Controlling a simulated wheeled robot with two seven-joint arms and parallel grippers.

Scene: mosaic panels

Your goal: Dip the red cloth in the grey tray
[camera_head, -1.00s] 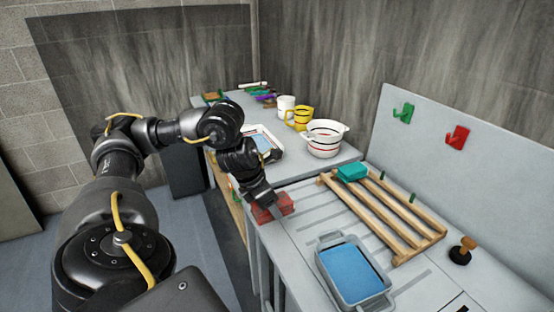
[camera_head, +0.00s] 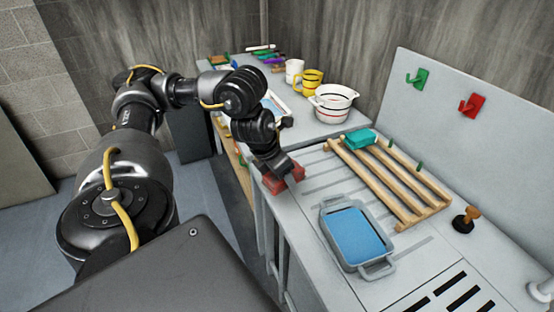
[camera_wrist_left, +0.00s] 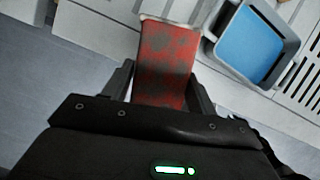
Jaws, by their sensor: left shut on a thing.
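The red cloth (camera_head: 285,181) is a folded red block with dark patches. My left gripper (camera_head: 277,170) is shut on it and holds it by the counter's left edge, left of the grey tray. In the left wrist view the cloth (camera_wrist_left: 166,62) sticks out between the two fingers (camera_wrist_left: 165,85). The grey tray (camera_head: 372,267) has two handles and blue liquid or a blue surface inside. It lies on the counter; it also shows in the left wrist view (camera_wrist_left: 288,52), right of the cloth. My right gripper is out of view.
A wooden rack (camera_head: 392,189) with a teal cloth (camera_head: 361,139) lies behind the tray. A white striped pot (camera_head: 333,104), a yellow mug (camera_head: 311,82) and a white mug (camera_head: 294,70) stand farther back. A wooden-handled stamp (camera_head: 465,219) stands right. Green (camera_head: 417,79) and red (camera_head: 472,105) hooks are on the panel.

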